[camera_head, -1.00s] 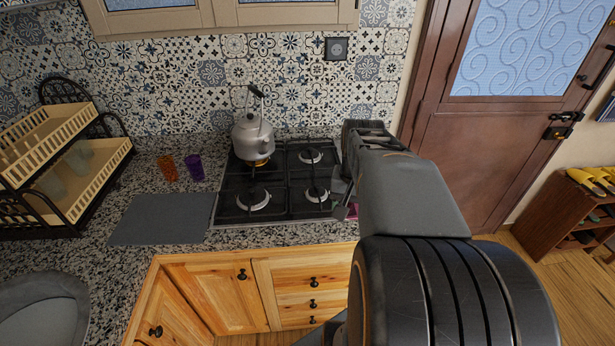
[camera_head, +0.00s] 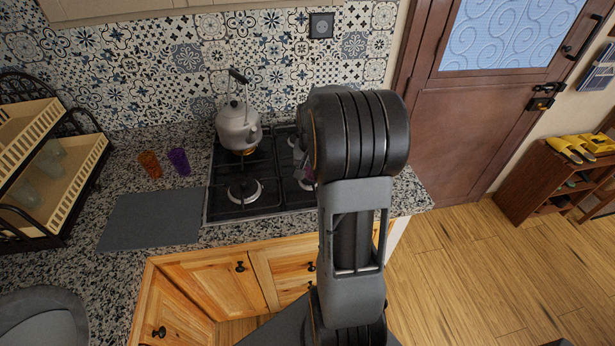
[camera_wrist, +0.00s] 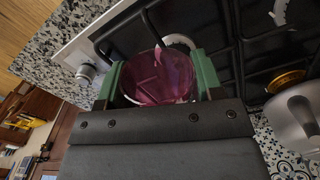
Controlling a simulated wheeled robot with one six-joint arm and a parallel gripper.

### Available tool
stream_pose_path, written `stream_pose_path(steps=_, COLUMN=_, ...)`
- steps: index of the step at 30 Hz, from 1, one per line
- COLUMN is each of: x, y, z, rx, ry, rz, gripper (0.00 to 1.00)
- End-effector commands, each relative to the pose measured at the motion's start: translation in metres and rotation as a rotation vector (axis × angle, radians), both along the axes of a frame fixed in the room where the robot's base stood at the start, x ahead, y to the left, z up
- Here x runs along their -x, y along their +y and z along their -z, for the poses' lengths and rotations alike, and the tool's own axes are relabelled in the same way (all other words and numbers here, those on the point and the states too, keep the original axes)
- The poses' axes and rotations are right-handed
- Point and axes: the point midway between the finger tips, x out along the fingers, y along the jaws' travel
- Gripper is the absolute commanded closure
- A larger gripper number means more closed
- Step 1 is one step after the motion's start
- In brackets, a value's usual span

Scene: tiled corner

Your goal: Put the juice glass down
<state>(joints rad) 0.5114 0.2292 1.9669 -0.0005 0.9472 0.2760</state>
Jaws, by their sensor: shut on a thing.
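A see-through pink-purple glass (camera_wrist: 160,78) sits between the green fingers of my gripper (camera_wrist: 160,85) in the wrist view. My gripper is shut on it, above the stove's front edge in that view. In the head view my arm hides most of the gripper, and only a small pink patch of the glass (camera_head: 307,184) shows beside the arm, over the right part of the black gas stove (camera_head: 219,202). I cannot tell how far the glass is above the stove.
A grey kettle (camera_head: 238,126) stands on the back left burner. An orange glass (camera_head: 150,164) and a purple glass (camera_head: 179,161) stand on the granite counter left of the stove. A grey mat (camera_head: 148,220) lies bare in front of them. A dish rack (camera_head: 75,190) is at far left.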

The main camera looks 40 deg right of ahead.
Motion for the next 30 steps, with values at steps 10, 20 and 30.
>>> stream_pose_path(steps=10, x=-0.018, y=-0.002, z=0.021, rx=-0.001, ry=0.001, rz=-0.004, gripper=0.64)
stream_pose_path(steps=20, x=-0.018, y=-0.003, z=0.051, rx=0.001, ry=-0.001, rz=-0.002, gripper=0.64)
stream_pose_path(steps=30, x=-0.018, y=-0.003, z=0.054, rx=0.001, ry=-0.001, rz=-0.002, gripper=0.64)
